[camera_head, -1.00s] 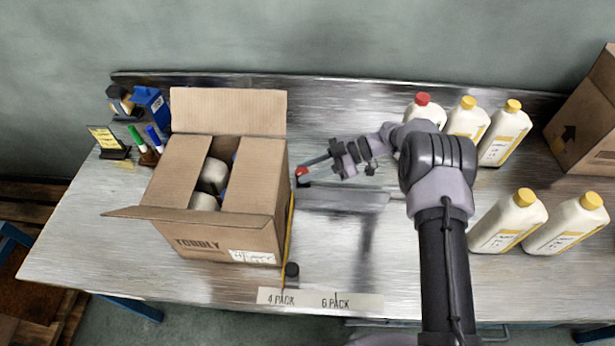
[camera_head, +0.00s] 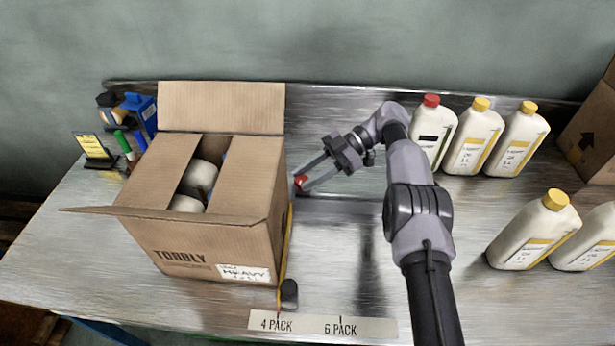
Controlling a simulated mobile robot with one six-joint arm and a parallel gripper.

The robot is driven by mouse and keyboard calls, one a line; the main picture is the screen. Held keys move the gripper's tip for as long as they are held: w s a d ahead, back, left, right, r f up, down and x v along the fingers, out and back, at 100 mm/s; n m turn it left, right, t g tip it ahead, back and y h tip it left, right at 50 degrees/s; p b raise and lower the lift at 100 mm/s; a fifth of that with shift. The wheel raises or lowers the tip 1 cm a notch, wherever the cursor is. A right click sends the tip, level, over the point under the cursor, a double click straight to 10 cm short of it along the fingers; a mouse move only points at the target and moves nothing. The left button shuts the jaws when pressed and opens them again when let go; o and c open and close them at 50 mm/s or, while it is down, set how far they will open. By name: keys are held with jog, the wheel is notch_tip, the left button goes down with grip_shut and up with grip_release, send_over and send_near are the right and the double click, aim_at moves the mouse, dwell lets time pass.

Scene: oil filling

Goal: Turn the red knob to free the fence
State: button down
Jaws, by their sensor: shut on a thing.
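The red knob (camera_head: 301,181) is small and sits just right of the cardboard box, near the far end of the fence. My gripper (camera_head: 304,181) reaches it from the right, with its fingers shut on the knob, one on each side. The fence (camera_head: 287,245) is a thin yellow-edged strip standing along the box's right side, partly hidden by the box. Its near end has a dark round piece (camera_head: 289,293) close to the label strip.
The open cardboard box (camera_head: 215,255) holds pale bottles. A label strip (camera_head: 322,327) reads 4 PACK and 6 PACK. Several white bottles (camera_head: 473,140) stand to the right of my arm. Markers and a blue carton (camera_head: 140,113) stand at the back left. Bare metal table lies right of the fence.

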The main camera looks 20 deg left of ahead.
jog(key=shift+f, duration=0.25)
jog(key=c, duration=1)
grip_release()
